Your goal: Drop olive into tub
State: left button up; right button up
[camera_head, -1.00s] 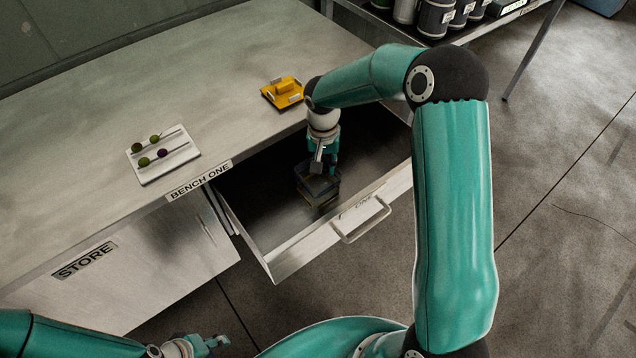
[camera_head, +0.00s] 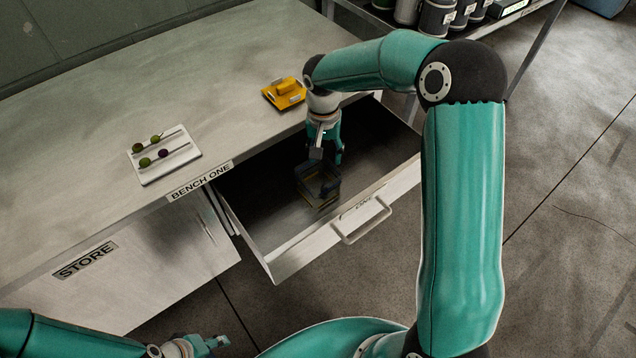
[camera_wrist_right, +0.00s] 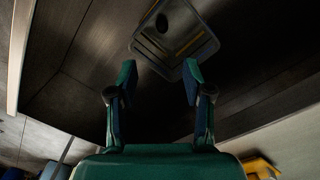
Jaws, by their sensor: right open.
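A dark see-through tub (camera_head: 319,198) with yellowish bands stands inside the open drawer. In the right wrist view the tub (camera_wrist_right: 208,44) lies just beyond my fingertips, and a dark oval thing (camera_wrist_right: 162,22), which may be an olive, shows within its outline. My right gripper (camera_head: 326,160) is open and empty above the tub; its spread fingers (camera_wrist_right: 160,74) also show in the right wrist view. Green and dark purple olives (camera_head: 145,162) lie on a white tray (camera_head: 165,176) on the bench. My left gripper (camera_head: 212,343) is low at the bottom edge, away from the bench.
The drawer (camera_head: 262,212) is pulled out under the bench (camera_head: 90,170), its front wall and handle (camera_head: 364,222) toward me. Dark canisters (camera_head: 436,16) stand on a rack behind. Much of the bench top is clear.

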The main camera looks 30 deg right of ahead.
notch_tip(320, 180, up, 7)
jog(key=shift+a, duration=0.15)
pick_arm(q)
jog(key=shift+s, duration=0.1)
dwell(0.5)
